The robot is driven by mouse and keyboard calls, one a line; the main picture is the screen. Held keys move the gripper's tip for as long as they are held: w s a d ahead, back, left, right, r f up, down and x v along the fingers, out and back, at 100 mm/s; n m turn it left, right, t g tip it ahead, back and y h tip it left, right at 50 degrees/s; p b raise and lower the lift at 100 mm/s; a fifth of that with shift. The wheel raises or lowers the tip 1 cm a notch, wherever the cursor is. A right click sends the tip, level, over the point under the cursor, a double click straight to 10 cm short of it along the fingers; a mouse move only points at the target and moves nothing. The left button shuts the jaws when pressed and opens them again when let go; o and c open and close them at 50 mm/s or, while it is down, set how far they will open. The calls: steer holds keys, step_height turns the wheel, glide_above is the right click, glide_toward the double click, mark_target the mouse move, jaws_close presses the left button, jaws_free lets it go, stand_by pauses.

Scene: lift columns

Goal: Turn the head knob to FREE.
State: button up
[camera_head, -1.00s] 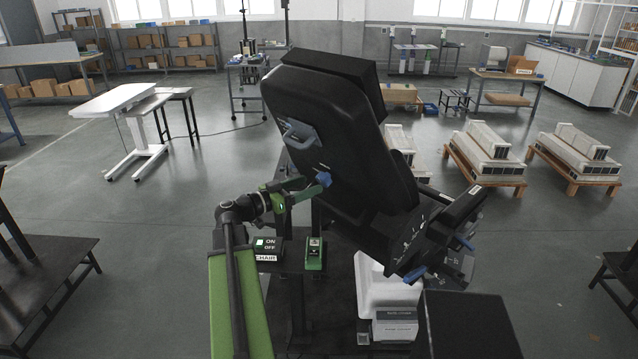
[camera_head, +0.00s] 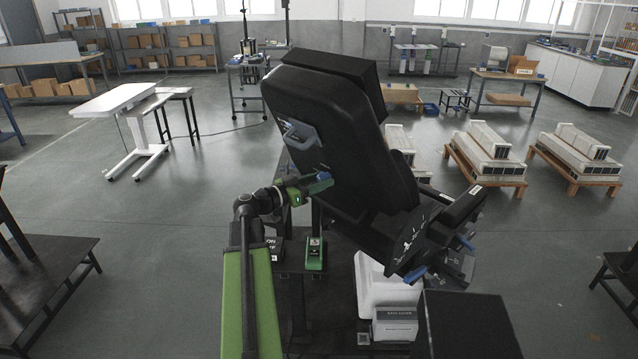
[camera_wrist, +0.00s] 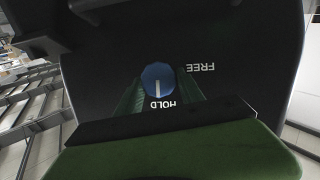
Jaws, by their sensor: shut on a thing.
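The head knob (camera_wrist: 157,76) is round and blue, on the back of the black chair backrest (camera_head: 325,130). Its white pointer line points at the word HOLD (camera_wrist: 160,104). The word FREE (camera_wrist: 200,67) is printed off to the right; both words appear upside down in the wrist view. My gripper (camera_wrist: 158,86) has a green finger on each side of the knob and is shut on it. In the head view my gripper (camera_head: 320,183) reaches the backrest from the left and covers most of the knob, leaving a small blue part (camera_head: 323,175) showing.
A blue-grey handle (camera_head: 299,133) sits on the backrest above my gripper. A green-and-black switch box (camera_head: 314,254) stands below, beside the CHAIR ON/OFF box (camera_head: 275,250), which my arm partly covers.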

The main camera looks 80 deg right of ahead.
steer(key=shift+c, duration=1)
steer(key=shift+a+f, duration=0.15)
steer(key=shift+a, duration=0.05)
steer(key=shift+c, duration=0.2)
steer(key=shift+d, duration=0.1)
